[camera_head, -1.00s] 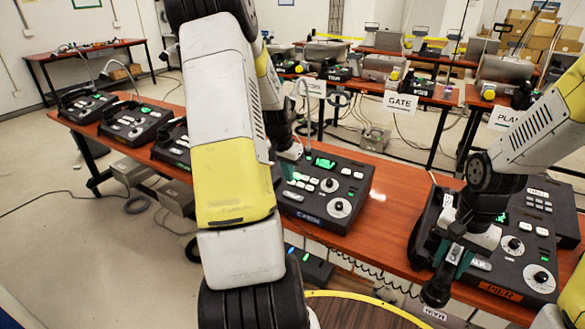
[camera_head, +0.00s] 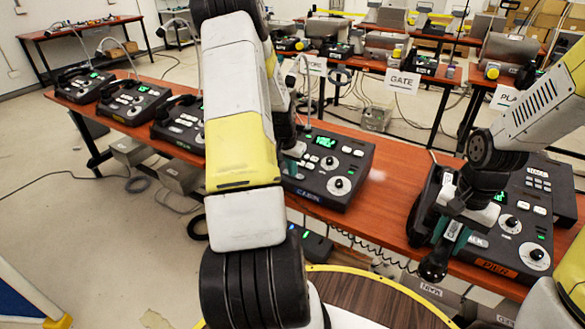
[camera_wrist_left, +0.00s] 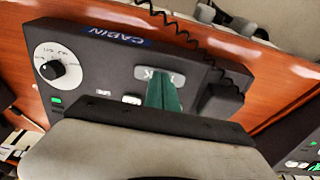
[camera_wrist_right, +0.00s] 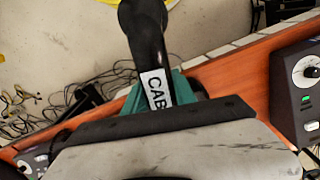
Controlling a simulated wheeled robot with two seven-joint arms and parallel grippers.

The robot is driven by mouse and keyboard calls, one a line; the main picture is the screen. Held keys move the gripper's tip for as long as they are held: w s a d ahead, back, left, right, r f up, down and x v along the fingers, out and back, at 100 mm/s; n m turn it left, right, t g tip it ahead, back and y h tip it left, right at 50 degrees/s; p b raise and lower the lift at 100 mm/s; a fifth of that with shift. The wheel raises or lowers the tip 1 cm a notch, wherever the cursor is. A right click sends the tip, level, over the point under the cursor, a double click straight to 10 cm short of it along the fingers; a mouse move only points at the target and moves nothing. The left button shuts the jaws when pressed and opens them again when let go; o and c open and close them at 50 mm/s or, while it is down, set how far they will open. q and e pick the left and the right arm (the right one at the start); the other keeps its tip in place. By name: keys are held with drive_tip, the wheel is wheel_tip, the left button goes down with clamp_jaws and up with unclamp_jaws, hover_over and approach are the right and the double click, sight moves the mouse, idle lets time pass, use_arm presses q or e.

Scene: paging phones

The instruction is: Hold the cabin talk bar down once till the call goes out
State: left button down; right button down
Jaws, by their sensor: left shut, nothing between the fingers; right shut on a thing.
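The cabin phone (camera_head: 330,183) is a black desk unit with a lit green display, knobs and a CABIN label. In the left wrist view its pale talk bar (camera_wrist_left: 142,73) lies at the tips of my left gripper (camera_wrist_left: 166,88). The shut green fingers overlap the bar; I cannot tell whether it is pressed down. In the head view my left arm hides much of that spot. My right gripper (camera_head: 455,235) is shut on a black handset (camera_head: 433,266), held in front of the pier unit. The handset (camera_wrist_right: 146,25) carries a partly hidden label beginning CAB.
The pier phone (camera_head: 520,240) stands at the right of the orange-brown table (camera_head: 385,190). Several similar phones (camera_head: 130,100) stand at the left. A coiled cord (camera_head: 370,245) hangs along the front edge. Bare table lies between the cabin and pier phones.

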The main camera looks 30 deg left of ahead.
use_arm(q)
drive_tip(key=shift+d+f, duration=0.1)
drive_tip(key=shift+f, duration=0.6)
idle(1.5)
drive_tip(key=shift+r, duration=0.25)
drive_tip(key=v, duration=1.4)
drive_tip(key=shift+w+r, duration=0.15)
drive_tip(key=shift+r, duration=0.1)
